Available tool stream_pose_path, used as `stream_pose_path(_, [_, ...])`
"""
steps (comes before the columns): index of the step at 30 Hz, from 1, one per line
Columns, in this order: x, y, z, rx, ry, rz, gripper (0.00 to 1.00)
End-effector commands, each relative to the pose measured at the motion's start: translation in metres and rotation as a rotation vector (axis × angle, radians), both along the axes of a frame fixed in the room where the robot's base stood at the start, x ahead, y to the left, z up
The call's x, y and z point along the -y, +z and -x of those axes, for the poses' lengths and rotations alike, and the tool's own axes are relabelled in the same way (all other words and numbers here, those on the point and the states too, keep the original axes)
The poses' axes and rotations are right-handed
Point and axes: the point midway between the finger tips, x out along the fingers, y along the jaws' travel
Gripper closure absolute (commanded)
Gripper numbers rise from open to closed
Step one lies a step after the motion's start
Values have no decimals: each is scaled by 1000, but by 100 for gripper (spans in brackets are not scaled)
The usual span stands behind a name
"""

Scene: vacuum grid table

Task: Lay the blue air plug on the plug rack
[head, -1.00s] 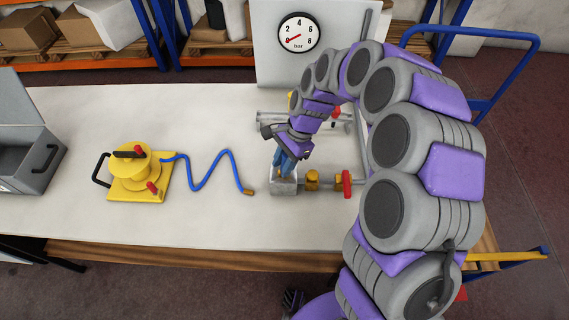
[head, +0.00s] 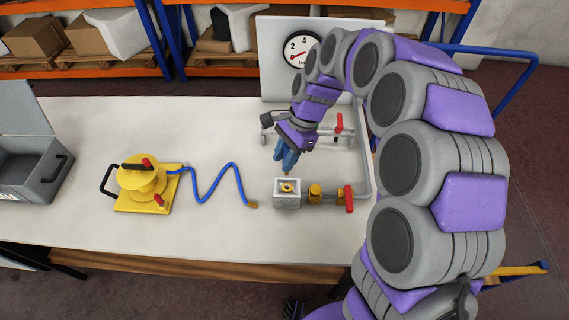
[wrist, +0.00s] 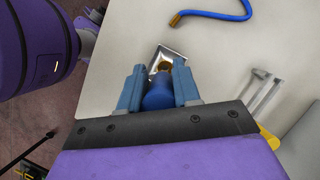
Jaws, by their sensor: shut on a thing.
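My gripper (head: 284,166) is shut on the blue air plug (wrist: 158,92), which sits between its two blue fingers in the wrist view. In the head view the fingers largely hide the plug. The gripper is just above and behind the grey socket block (head: 287,198), whose top shows an open brass port. The block also shows past the fingertips in the wrist view (wrist: 178,53). The plug rack, a low stand with grey rails (head: 326,132), stands behind and right of the gripper, partly hidden by my arm. Its rails also show in the wrist view (wrist: 262,95).
A brass fitting (head: 315,194) and red valve handle (head: 349,199) join the block on its right. A blue hose (head: 207,195) runs left to a yellow reel (head: 142,180). A gauge panel (head: 275,60) stands behind. A grey case (head: 45,165) is far left.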

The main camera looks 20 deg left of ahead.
Motion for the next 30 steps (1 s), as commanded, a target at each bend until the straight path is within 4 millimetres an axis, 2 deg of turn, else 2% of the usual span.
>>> stream_pose_path(3, [0,10,0,0,-1,-1,100])
stream_pose_path(30, [0,42,0,-1,0,-1,100])
